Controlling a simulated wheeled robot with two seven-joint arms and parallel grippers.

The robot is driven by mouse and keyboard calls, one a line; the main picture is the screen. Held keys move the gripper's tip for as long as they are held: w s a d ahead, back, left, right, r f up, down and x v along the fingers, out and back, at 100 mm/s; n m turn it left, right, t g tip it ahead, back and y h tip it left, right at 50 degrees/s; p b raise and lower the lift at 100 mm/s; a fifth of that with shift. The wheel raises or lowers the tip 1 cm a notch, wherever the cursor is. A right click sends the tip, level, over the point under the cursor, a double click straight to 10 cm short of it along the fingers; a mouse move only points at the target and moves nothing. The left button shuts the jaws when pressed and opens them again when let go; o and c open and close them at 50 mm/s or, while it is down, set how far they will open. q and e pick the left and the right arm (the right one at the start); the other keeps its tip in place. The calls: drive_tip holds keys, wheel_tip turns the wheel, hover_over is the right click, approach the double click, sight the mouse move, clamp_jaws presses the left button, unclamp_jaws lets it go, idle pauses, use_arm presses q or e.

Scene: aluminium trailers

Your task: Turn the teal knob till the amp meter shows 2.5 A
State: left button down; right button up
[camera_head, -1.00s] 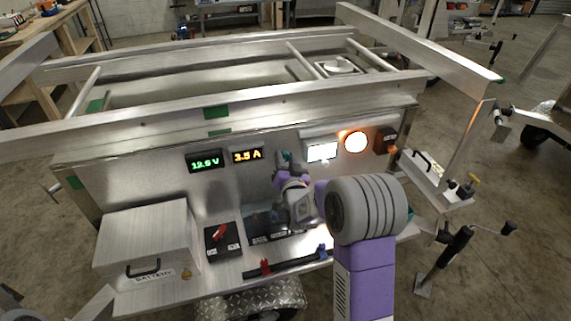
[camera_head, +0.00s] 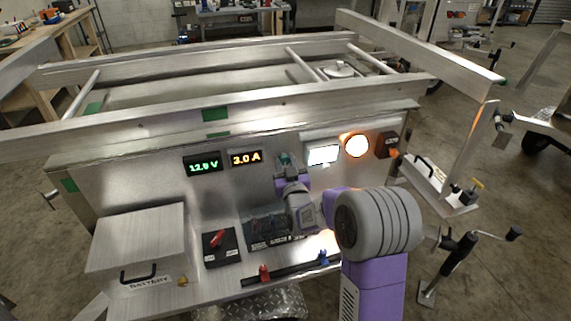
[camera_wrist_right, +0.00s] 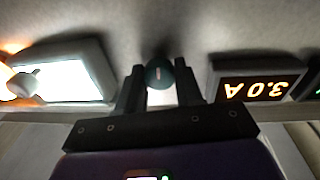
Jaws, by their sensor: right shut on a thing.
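The teal knob (camera_wrist_right: 159,74) sits on the panel between the fingers of my right gripper (camera_wrist_right: 160,88) in the wrist view. In the head view my right gripper (camera_head: 287,166) reaches the panel right of the meters and mostly hides the knob. It is shut on the knob. The amp meter (camera_head: 246,158) reads 3.0 A in orange digits; in the wrist view the same meter (camera_wrist_right: 258,88) appears upside down. The volt meter (camera_head: 202,164) beside it shows green digits, about 12.9 V. My left gripper is not in view.
A lit white panel lamp (camera_head: 322,154) and a glowing orange lamp (camera_head: 356,145) are right of the knob. A battery box (camera_head: 135,245) and a red switch (camera_head: 217,240) stand at the lower left. The trailer frame rail (camera_head: 230,116) runs above the panel.

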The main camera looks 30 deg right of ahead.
drive_tip(key=o, duration=1)
drive_tip(key=shift+o, duration=0.2)
drive_tip(key=p+v, duration=0.1)
drive_tip(key=v, duration=0.6)
drive_tip(key=shift+s, duration=0.35)
drive_tip(key=shift+f, duration=0.1)
